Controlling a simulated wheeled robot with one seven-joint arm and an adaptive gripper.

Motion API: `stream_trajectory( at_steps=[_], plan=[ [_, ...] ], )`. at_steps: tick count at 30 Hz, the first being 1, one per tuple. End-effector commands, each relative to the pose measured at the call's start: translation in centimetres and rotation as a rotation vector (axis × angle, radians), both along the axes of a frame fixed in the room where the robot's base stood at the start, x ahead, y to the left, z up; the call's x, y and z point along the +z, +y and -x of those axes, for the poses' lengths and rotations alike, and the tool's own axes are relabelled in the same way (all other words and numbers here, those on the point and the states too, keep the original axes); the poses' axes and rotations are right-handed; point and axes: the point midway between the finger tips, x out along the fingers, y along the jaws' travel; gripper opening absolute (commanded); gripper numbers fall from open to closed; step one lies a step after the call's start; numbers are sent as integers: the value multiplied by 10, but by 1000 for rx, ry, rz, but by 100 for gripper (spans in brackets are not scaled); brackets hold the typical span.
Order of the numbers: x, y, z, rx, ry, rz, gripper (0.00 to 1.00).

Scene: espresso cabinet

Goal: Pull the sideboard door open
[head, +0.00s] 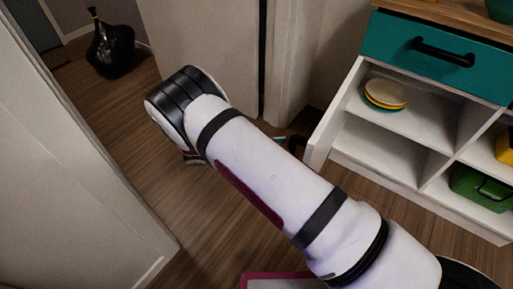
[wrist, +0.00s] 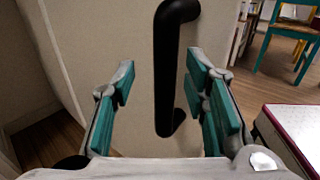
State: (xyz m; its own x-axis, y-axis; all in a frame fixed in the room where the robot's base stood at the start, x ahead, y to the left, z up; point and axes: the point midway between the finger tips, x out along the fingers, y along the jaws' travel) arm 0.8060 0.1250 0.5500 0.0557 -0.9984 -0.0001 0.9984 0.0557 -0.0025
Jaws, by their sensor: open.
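The sideboard door (head: 322,132) stands swung out from the left side of the sideboard (head: 378,150), seen nearly edge-on in the head view. In the wrist view its pale face (wrist: 145,60) fills the middle. A black bar handle (wrist: 167,75) stands upright on that face. My gripper (wrist: 160,80) is open, with one teal-padded finger on each side of the handle's lower part. The right finger is closer to the handle; I cannot tell whether it touches. In the head view my arm hides most of the gripper; only small teal and dark bits show beside the door.
Behind the door, shelves hold stacked plates (head: 385,94) and a green container (head: 482,187). A teal drawer (head: 438,55) with a black handle is above. A black vase (head: 116,47) stands at the far left. A pale wall panel (head: 60,150) is on the left. Wooden floor is free between.

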Motion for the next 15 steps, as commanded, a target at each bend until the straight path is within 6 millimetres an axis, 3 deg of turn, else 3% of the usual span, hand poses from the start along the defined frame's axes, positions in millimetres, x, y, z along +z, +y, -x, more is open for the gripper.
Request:
stream_trajectory(
  at_steps=[9,15],
  plan=[
    [-1,64,4,3,0,-2,41],
    [-1,85,5,1,1,-2,41]
  ],
)
